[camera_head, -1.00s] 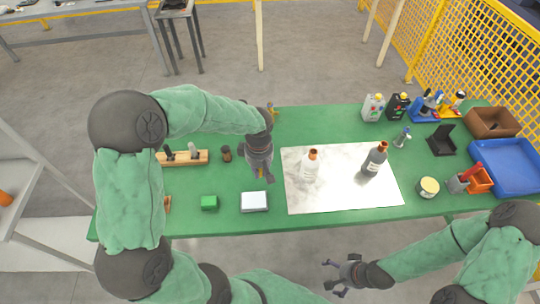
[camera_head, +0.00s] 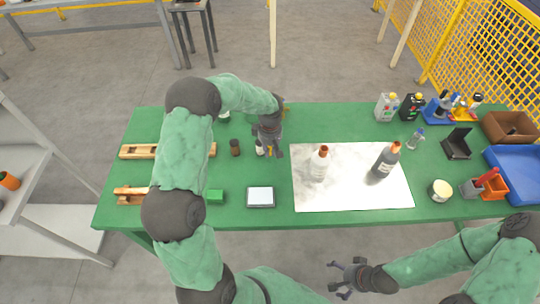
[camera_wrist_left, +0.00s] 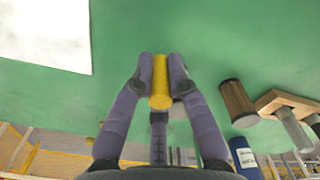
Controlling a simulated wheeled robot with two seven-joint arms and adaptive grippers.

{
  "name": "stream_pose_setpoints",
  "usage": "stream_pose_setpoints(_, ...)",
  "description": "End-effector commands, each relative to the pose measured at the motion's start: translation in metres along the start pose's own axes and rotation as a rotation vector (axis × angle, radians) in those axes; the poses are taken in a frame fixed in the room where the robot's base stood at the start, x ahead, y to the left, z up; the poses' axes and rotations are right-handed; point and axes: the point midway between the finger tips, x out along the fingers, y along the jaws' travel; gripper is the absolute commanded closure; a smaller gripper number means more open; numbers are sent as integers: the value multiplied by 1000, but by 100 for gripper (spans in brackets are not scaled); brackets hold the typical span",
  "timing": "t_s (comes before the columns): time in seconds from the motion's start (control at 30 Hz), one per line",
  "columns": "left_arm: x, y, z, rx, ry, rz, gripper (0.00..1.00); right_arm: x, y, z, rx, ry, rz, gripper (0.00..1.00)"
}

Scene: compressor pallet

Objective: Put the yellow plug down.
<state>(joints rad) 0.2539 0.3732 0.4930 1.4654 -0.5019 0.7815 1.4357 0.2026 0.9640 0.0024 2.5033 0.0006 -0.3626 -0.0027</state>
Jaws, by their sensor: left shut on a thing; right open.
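The yellow plug (camera_wrist_left: 160,82) is a short cylinder between the fingertips of my left gripper (camera_wrist_left: 160,78) in the left wrist view. I cannot tell whether the plug touches the table. My right gripper (camera_head: 345,277) is open and empty in front of the table's near edge.
A wooden rack (camera_head: 138,152) is further left. A grey-white box (camera_head: 260,197) lies nearer. Two bottles stand on the white sheet (camera_head: 340,190).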

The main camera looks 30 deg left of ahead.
Motion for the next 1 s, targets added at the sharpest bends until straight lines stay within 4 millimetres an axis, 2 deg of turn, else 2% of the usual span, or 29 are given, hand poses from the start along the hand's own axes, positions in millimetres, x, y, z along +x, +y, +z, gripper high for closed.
stream_pose_setpoints(0.17, 7, 5, -4, -1, 0, 1, 100, 2, 1, 0, 0, 0, 0, 0)
stream_pose_setpoints(0.4, 38, 6, -4, 0, -1, -1, 100, 11, 4, 0, 0, 0, 0, 0)
stream_pose_setpoints(0.83, 44, 6, -5, 0, 0, 0, 100, 14, 5, -1, 0, 0, 0, 0)
stream_pose_setpoints(0.87, 42, 6, -5, 0, 0, 0, 75, 13, 5, 0, 0, 0, 0, 0)
stream_pose_setpoints(0.9, 42, 6, -5, 0, 0, 0, 64, 13, 5, 0, 0, 0, 0, 0)
stream_pose_setpoints(0.93, 42, 6, -5, 0, 0, 0, 60, 13, 4, 0, 0, 0, 0, 0)
stream_pose_setpoints(1.0, 42, 6, -5, 0, 0, 0, 60, 13, 4, 0, 0, 0, 0, 0)
